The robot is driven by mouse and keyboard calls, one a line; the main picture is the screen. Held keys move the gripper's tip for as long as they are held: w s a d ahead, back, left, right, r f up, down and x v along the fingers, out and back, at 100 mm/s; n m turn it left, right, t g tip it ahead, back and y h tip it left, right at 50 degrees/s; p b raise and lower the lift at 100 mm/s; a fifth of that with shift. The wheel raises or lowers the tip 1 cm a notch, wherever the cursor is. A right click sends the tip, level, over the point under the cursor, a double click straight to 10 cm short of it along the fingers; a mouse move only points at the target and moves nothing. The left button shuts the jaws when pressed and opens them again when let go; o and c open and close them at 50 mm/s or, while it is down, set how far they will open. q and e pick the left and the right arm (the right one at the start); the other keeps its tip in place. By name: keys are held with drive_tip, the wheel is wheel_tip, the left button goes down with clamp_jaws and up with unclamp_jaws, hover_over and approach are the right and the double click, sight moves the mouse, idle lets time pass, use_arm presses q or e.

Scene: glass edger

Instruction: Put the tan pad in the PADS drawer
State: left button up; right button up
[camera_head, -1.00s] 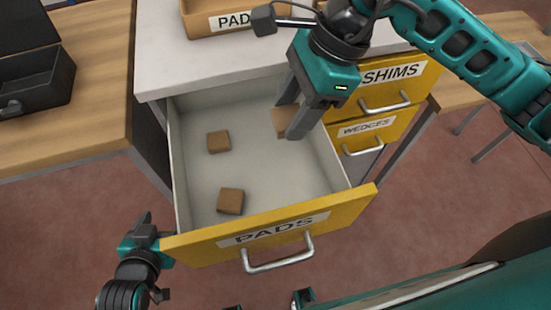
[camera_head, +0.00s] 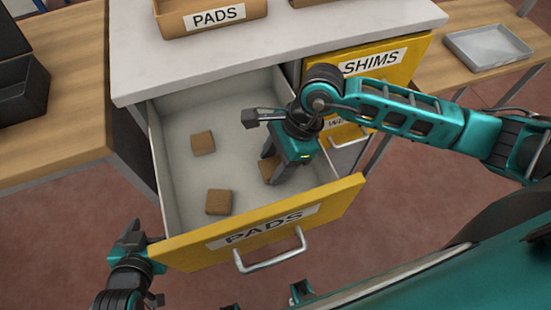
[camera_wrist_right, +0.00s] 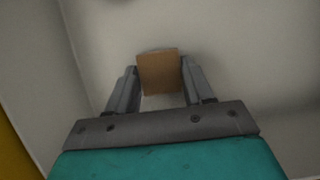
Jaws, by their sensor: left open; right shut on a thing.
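The PADS drawer (camera_head: 172,212) is pulled open, with a yellow front and a pale inside. My right gripper (camera_head: 268,172) reaches down into the drawer's right side, shut on a tan pad (camera_head: 266,166). In the right wrist view the same pad (camera_wrist_right: 158,72) sits between the fingers of the gripper (camera_wrist_right: 160,85), over the pale drawer floor; I cannot tell whether it touches the floor. Two more tan pads, one at the back (camera_head: 203,142) and one nearer the front (camera_head: 219,202), lie on the drawer floor at left. My left gripper (camera_head: 150,250) is open beside the drawer front's left end.
A tan bin labelled PADS (camera_head: 215,17) stands on the white top above. The SHIMS drawer (camera_head: 380,66) is shut at right, with another drawer below it partly hidden by my arm. A grey tray (camera_head: 488,48) lies on the right table. A dark case (camera_head: 20,90) is at left.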

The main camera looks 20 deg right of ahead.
drive_tip(key=shift+f, duration=0.2)
drive_tip(key=o, duration=1)
drive_tip(key=shift+r, duration=0.15)
drive_tip(key=v, duration=1.2)
drive_tip(key=shift+r, duration=0.1)
